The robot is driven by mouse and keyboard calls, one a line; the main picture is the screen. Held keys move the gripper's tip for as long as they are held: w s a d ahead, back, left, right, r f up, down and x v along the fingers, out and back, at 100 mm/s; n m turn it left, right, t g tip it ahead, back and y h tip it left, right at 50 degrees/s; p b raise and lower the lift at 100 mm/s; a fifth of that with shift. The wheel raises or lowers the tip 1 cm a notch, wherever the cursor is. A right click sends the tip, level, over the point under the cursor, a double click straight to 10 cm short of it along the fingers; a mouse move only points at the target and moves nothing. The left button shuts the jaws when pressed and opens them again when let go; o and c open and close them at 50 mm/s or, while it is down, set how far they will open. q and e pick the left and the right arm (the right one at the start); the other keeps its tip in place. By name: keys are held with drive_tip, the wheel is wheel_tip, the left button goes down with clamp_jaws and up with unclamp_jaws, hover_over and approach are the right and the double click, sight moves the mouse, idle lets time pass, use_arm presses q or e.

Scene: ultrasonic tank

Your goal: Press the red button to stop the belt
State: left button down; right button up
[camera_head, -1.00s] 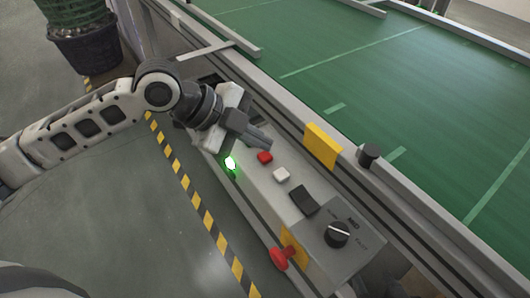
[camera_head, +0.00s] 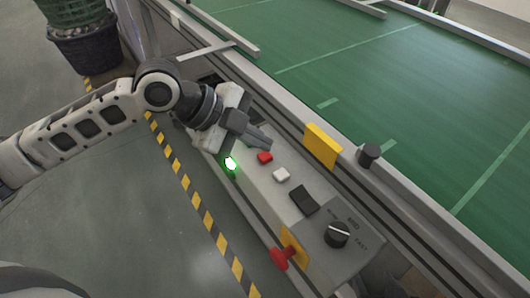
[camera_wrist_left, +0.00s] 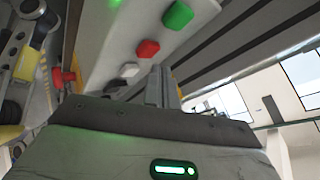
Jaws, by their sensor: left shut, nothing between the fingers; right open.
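The red button (camera_head: 265,157) is a small square cap on the grey control panel (camera_head: 262,182), above a white button (camera_head: 281,175). My left gripper (camera_head: 268,146) is shut and empty, its fingertips just above and beside the red button in the head view. In the left wrist view the red button (camera_wrist_left: 147,48) lies beyond the shut fingers (camera_wrist_left: 165,85), between a green button (camera_wrist_left: 178,15) and the white one (camera_wrist_left: 128,70). I see no clear contact. The gripper hides the green button in the head view. My right gripper is not in view.
A black switch (camera_head: 304,199), a rotary knob (camera_head: 337,234) and a red mushroom knob (camera_head: 283,257) on a yellow plate are further along the panel. The green belt (camera_head: 400,80) runs behind a metal rail with a yellow block (camera_head: 322,146) and a black knob (camera_head: 369,155).

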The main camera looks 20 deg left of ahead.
sight(259, 155)
use_arm(q)
drive_tip(key=shift+f, duration=0.1)
idle(0.3)
drive_tip(key=shift+f, duration=0.35)
drive_tip(key=shift+f, duration=0.45)
idle(0.6)
drive_tip(key=shift+r+p, duration=0.85)
drive_tip(key=shift+p, duration=0.1)
wheel_tip(259, 155, up, 5)
drive_tip(key=p, duration=0.4)
drive_tip(key=shift+f+p, duration=0.15)
drive_tip(key=shift+p, duration=0.25)
drive_tip(key=shift+w+r, duration=0.1)
drive_tip(key=shift+r, duration=0.1)
